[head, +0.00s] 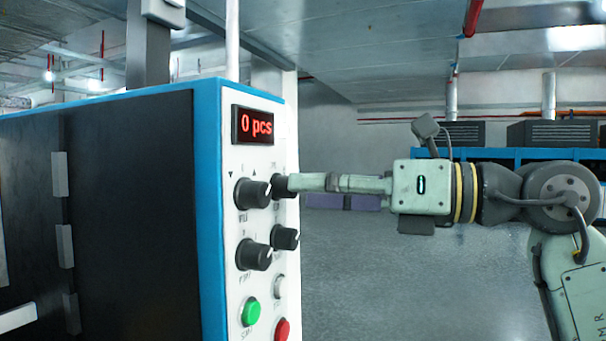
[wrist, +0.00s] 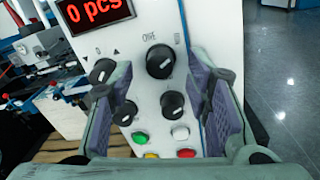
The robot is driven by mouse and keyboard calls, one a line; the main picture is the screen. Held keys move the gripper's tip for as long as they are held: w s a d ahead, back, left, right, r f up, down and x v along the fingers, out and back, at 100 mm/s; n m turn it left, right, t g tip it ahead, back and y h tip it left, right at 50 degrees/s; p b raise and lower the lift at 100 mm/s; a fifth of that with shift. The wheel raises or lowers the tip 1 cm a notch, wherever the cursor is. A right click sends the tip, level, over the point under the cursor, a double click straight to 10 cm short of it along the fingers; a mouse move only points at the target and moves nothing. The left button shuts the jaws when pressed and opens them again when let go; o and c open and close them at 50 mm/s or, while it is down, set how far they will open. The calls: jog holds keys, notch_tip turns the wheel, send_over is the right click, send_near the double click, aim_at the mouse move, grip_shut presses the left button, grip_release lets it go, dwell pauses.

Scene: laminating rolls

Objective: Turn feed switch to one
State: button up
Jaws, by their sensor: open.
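The control panel (head: 210,130) carries several black rotary knobs with white pointer marks. The upper right knob (wrist: 160,61) lies between the fingers of my gripper (wrist: 162,66) in the wrist view, with its white mark pointing up and to the right. In the head view my gripper (head: 298,182) is level with this knob (head: 281,187), its tips at or just beside it. The fingers are open; I cannot tell whether they touch the knob. The small label above the knob is too blurred to read, so I cannot confirm which knob is the feed switch.
The upper left knob (head: 252,194), lower left knob (head: 253,255) and lower right knob (head: 285,238) are close by. Below are a green button (head: 250,312) and a red button (head: 282,328). A red display (head: 256,126) reads "0 pcs". Open floor (head: 400,280) lies to the right.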

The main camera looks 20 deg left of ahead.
aim_at(285, 187)
jog(key=shift+a, duration=1.15)
jog(key=shift+c, duration=0.5)
grip_shut()
